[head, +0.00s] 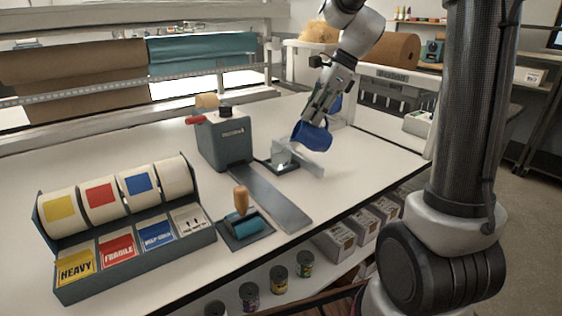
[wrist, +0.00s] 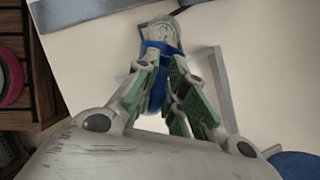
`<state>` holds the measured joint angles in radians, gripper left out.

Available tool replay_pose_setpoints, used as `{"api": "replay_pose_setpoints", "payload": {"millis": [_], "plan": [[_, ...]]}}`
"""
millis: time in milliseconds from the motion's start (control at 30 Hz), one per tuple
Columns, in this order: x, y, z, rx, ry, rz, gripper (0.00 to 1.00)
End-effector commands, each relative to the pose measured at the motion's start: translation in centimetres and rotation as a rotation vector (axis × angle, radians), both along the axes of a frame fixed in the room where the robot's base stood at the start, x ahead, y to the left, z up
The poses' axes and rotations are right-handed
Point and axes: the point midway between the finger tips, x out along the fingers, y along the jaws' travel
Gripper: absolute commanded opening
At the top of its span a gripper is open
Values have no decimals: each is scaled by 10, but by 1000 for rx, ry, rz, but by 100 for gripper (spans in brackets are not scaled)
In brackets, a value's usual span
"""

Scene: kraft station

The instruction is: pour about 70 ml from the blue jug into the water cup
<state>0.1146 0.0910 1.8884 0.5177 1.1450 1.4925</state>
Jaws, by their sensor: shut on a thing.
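The blue jug (head: 312,137) hangs tilted in my gripper (head: 320,108) above the white bench. My gripper is shut on it, and its green-padded fingers (wrist: 168,100) close around a blue part of the jug (wrist: 156,92) in the wrist view. A small clear cup (head: 282,157), which looks like the water cup, stands on a dark base just left of and below the jug. The clear cup (wrist: 161,34) also shows beyond the jug in the wrist view. I cannot make out the water level or any stream.
A grey dispenser (head: 224,140) with a long metal plate (head: 268,198) stands left of the cup. A grey angled frame (head: 305,163) lies beside the cup. A label-roll rack (head: 130,240) fills the front left.

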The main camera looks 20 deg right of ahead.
Motion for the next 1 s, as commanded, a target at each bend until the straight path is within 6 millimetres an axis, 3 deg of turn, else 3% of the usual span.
{"api": "replay_pose_setpoints", "payload": {"millis": [167, 433, 567, 1000], "plan": [[-3, -14, -12, 158, -37, -10, 0], [-7, -34, -3, 444, -110, -8, 0], [-12, -52, -8, 579, -141, -8, 0], [-17, -71, 58, 762, -191, 1, 0]]}}
